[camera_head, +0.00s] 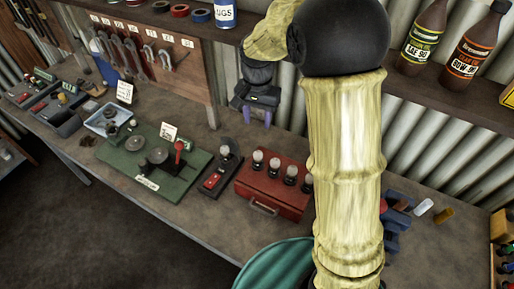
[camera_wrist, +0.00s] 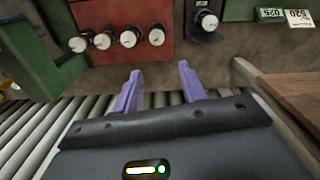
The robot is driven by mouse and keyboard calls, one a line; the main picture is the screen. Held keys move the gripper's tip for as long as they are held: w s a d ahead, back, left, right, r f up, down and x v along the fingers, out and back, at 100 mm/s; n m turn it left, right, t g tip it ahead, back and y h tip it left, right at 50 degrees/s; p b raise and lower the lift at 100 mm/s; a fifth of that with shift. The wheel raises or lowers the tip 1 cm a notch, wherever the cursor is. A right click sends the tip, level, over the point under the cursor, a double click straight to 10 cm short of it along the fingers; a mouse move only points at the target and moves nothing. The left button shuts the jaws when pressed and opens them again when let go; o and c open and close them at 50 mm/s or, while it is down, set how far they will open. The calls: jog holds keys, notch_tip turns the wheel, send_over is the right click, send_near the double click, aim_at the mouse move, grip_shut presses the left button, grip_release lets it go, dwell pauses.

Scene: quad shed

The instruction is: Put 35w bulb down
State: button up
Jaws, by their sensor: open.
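My gripper (camera_head: 255,118) hangs above the back of the workbench. In the wrist view its two purple fingers (camera_wrist: 159,80) are apart with nothing between them. A red case (camera_head: 268,190) holds a row of several clear bulbs with dark bases; they also show in the wrist view (camera_wrist: 128,39). A single bulb (camera_head: 225,151) stands on a black device (camera_head: 217,177) left of the case, and this bulb shows at the top of the wrist view (camera_wrist: 207,20). No wattage is readable, so I cannot tell which bulb is the 35w one.
A green board (camera_head: 140,176) with round parts lies left of the black device. A tool board (camera_head: 150,60) stands behind. A shelf with brown bottles (camera_head: 424,38) is at upper right.

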aim_at(258, 152)
notch_tip(258, 152, down, 12)
jog(key=p, duration=0.3)
jog(key=shift+s+d+p, duration=0.1)
jog(key=shift+p, duration=0.2)
jog(key=shift+f, duration=0.1)
jog(key=shift+s, duration=0.2)
jog(key=shift+f+p, duration=0.25)
jog(key=shift+p, duration=0.1)
jog(key=f, duration=0.1)
jog(key=f+p, duration=0.2)
jog(key=shift+s+f, duration=0.3)
jog(key=shift+f, duration=0.05)
jog(key=shift+w+f, duration=0.1)
jog(key=shift+f, duration=0.35)
